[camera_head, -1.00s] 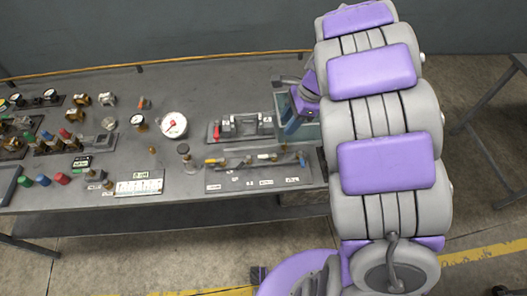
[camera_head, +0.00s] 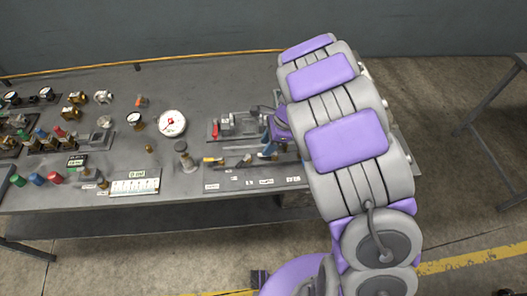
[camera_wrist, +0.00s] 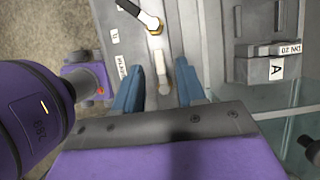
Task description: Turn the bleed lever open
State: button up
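My gripper (camera_wrist: 160,80) is open in the wrist view, its two blue fingers apart on either side of a small pale lever (camera_wrist: 161,68). I see no clear contact with it. A second lever (camera_wrist: 140,14) with a black grip and a brass base lies farther up the picture. In the head view my gripper (camera_head: 268,150) is over the right part of a grey lever panel (camera_head: 225,180) with labels along its front edge. My arm hides that panel's right end. The labels are too small or cut off to tell which lever is the bleed lever.
A block with a red handle (camera_head: 215,129) stands behind the panel; a labelled grey block (camera_wrist: 275,70) is right of my fingers in the wrist view. The bench's front edge is close.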

aim_at(260, 155)
jog(key=shift+b+x, duration=0.35)
jog(key=shift+x, duration=1.5)
jog(key=shift+c, duration=0.3)
grip_shut()
